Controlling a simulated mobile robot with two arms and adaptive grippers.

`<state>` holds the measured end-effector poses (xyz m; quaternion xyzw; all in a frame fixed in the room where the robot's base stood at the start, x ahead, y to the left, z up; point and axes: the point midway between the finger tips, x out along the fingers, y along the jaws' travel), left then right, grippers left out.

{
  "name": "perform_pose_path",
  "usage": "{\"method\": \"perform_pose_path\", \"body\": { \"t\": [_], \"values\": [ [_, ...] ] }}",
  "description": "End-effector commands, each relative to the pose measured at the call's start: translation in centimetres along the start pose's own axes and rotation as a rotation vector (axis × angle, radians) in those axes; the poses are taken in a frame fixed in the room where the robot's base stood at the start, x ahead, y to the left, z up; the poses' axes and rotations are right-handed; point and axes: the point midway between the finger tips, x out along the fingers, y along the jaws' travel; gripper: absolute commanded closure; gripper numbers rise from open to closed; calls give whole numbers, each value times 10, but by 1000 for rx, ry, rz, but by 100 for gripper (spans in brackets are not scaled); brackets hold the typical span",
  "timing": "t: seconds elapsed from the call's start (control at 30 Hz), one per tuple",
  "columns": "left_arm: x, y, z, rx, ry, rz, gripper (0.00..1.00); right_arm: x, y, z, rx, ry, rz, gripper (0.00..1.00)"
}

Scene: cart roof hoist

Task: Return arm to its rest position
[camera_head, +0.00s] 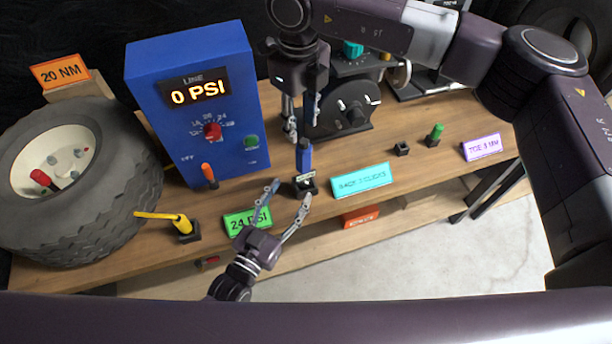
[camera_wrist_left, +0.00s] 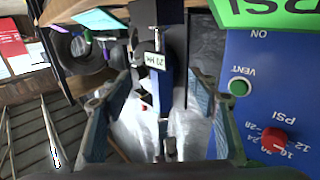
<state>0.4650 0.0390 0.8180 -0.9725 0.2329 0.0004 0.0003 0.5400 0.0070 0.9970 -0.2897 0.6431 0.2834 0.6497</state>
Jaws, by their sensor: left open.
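My left gripper (camera_head: 291,190) is open at the front edge of the workbench, its fingers pointing up and away in the head view. Its fingertips are close to a small black holder with a label, where a blue-handled tool (camera_head: 304,155) stands upright. In the left wrist view the labelled blue tool (camera_wrist_left: 155,80) shows between the two open fingers (camera_wrist_left: 160,105); I cannot tell if they touch it. My right gripper (camera_head: 301,130) hangs above the bench behind the tool, pointing down, its fingers apart. Its arm comes in from the upper right.
A blue box (camera_head: 225,130) reading 0 PSI stands left, beside a large tire (camera_head: 115,215). A yellow-handled tool (camera_head: 165,217), green 24 PSI sign (camera_head: 247,221), cyan sign (camera_head: 361,181) and green peg (camera_head: 437,131) line the bench front. A dark machine (camera_head: 343,112) stands behind. Floor in front is clear.

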Motion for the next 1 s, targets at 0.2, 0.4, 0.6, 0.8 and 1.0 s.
{"method": "perform_pose_path", "body": {
  "t": [0.2, 0.4, 0.6, 0.8, 1.0],
  "values": [
    [-30, 0, 0, 0, -1, 0, 45, 0, 0, 0, 0, 0, 0, 66],
    [-37, -1, 0, 1, 0, -1, 45, 0, 0, 0, 0, 0, 0, 66],
    [-36, -1, 0, -1, -12, -1, 45, 6, 20, 5, -17, -26, 59, 66],
    [-31, -2, 5, -7, -96, -5, 45, 14, 133, 32, -77, -196, 415, 66],
    [-31, -8, 14, -13, -236, -16, 45, -59, 263, 62, -12, -478, 975, 66]
  ]
}}
